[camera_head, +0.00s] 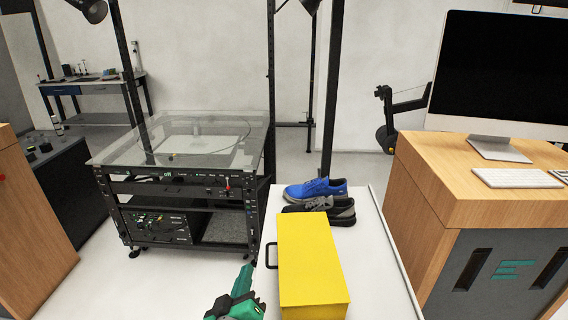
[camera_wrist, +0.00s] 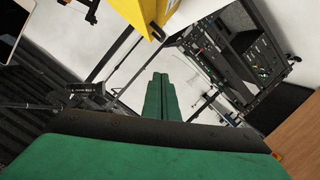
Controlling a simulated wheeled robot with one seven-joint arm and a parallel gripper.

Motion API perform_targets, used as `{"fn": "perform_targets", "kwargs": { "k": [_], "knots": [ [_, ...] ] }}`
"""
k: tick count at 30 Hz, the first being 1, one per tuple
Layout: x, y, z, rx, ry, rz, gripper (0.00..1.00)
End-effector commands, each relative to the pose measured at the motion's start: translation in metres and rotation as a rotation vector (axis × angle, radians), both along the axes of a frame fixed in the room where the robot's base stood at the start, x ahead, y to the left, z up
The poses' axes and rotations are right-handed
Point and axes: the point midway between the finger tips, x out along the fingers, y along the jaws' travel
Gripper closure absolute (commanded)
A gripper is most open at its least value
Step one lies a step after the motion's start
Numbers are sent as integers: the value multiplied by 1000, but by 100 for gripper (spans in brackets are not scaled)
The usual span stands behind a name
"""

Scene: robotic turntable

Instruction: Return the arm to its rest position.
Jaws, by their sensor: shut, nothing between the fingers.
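My gripper (camera_head: 243,281) is green and shows at the bottom centre of the head view, just left of a yellow box. In the wrist view its two green fingers (camera_wrist: 160,82) lie together, shut, with nothing between them. The fingertips are apart from the yellow box as far as the head view shows. Most of my arm is below the head view's lower edge.
The yellow box (camera_head: 308,262) with a black handle stands on a white table (camera_head: 372,225), with blue and grey shoes (camera_head: 317,188) behind it. A black-framed turntable rack with a glass top (camera_head: 180,140) stands left. A wooden desk (camera_head: 440,170) with a monitor stands right.

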Motion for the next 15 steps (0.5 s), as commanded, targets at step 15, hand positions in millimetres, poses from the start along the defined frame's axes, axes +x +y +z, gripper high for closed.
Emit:
{"fn": "perform_targets", "kwargs": {
  "k": [15],
  "knots": [
    [-78, -24, -115, 182, 49, 40, 100]
  ]
}}
